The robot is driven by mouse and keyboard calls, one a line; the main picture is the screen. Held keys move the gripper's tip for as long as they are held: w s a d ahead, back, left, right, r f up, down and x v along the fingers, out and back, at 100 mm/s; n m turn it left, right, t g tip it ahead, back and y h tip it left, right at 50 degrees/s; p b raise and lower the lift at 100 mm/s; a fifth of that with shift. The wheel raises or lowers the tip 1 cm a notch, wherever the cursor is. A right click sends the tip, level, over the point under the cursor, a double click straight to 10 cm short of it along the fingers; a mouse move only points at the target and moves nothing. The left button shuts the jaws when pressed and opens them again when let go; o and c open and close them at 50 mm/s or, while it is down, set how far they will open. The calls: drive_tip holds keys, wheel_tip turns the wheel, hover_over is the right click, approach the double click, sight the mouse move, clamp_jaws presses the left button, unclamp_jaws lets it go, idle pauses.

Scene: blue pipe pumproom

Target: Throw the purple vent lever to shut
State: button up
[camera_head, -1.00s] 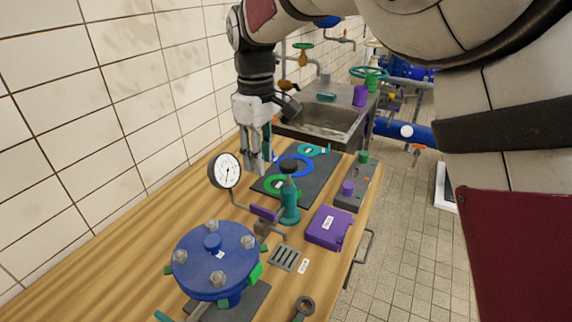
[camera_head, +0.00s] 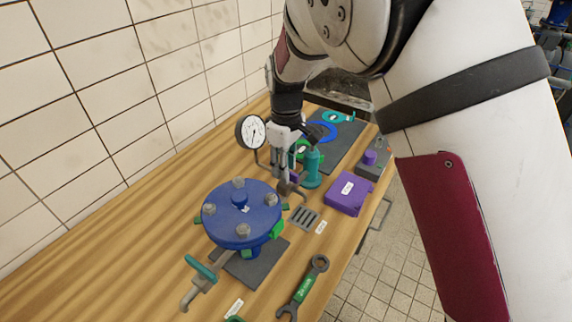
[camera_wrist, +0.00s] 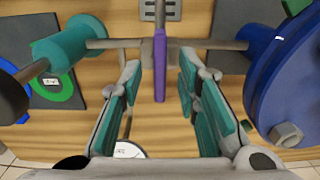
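The purple vent lever (camera_wrist: 160,65) sits on a grey pipe between a teal fitting (camera_wrist: 62,48) and the blue bolted flange (camera_wrist: 290,80) in the wrist view. My gripper (camera_wrist: 160,62) is open, with one teal-padded finger on each side of the lever and a visible gap on both sides. The fingers look apart from the lever. In the head view my gripper (camera_head: 284,180) reaches down beside the pipe, behind the blue flange (camera_head: 241,212). It hides most of the lever there; only a small purple part (camera_head: 293,178) shows.
A pressure gauge (camera_head: 252,132) stands close left of my gripper. The teal pump-like fitting (camera_head: 312,165) is close on the right. A purple box (camera_head: 348,192), a slotted drain plate (camera_head: 305,217) and a wrench (camera_head: 303,287) lie on the wooden bench. The left of the bench is clear.

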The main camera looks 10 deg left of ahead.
drive_tip(key=shift+f, duration=0.2)
clamp_jaws()
